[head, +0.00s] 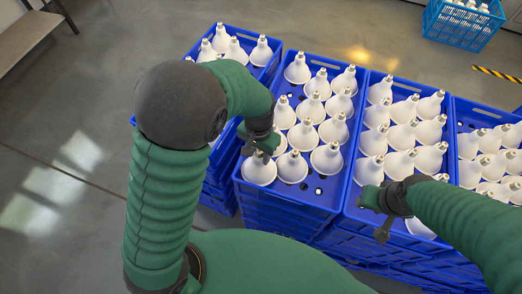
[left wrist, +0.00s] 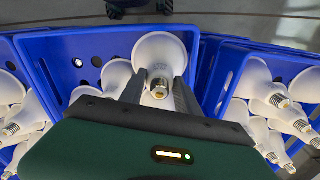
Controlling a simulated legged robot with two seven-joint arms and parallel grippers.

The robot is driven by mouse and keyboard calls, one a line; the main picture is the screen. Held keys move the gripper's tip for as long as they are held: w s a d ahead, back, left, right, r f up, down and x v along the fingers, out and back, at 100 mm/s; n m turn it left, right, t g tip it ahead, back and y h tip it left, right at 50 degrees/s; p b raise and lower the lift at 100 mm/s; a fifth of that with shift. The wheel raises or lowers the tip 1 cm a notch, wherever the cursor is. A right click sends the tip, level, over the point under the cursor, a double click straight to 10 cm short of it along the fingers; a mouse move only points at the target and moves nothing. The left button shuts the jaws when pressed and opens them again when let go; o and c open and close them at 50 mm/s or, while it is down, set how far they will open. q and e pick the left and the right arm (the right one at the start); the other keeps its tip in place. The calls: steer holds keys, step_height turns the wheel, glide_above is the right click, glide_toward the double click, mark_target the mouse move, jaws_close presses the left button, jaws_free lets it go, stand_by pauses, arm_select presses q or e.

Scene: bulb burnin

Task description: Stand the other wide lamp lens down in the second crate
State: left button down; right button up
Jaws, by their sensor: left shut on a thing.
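My left gripper (head: 262,148) is shut on the neck of a wide white lamp (head: 258,172), at the near left corner of the second crate from the left (head: 310,205). In the left wrist view the fingers (left wrist: 160,95) flank the neck of this lamp (left wrist: 160,52). Its metal cap faces the camera and its lens points down. Whether the lens touches the crate floor cannot be told. Several other wide lamps (head: 327,157) stand cap up in this crate. My right gripper (head: 382,222) is over the near end of the third crate (head: 352,205); its fingers are too small to read.
The left crate (head: 273,70) and the right crate (head: 490,115) also hold white lamps. Bare floor shows at the near right of the second crate. Another blue crate (head: 462,28) stands apart at the back right. A grey bench (head: 28,35) is at the far left.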

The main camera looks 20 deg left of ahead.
arm_select(q)
steer(key=shift+w+d+f, duration=0.2)
steer(key=shift+w+d, duration=0.15)
steer(key=shift+w, duration=0.05)
steer(key=c, duration=1.1)
jaws_free()
steer(key=shift+c, duration=0.2)
steer(key=shift+o, duration=1.1)
steer(key=shift+a, duration=0.1)
steer(key=shift+o, duration=0.2)
steer(key=shift+s+a+r, duration=0.1)
steer(key=shift+s+a, duration=0.15)
steer(key=shift+w, duration=0.1)
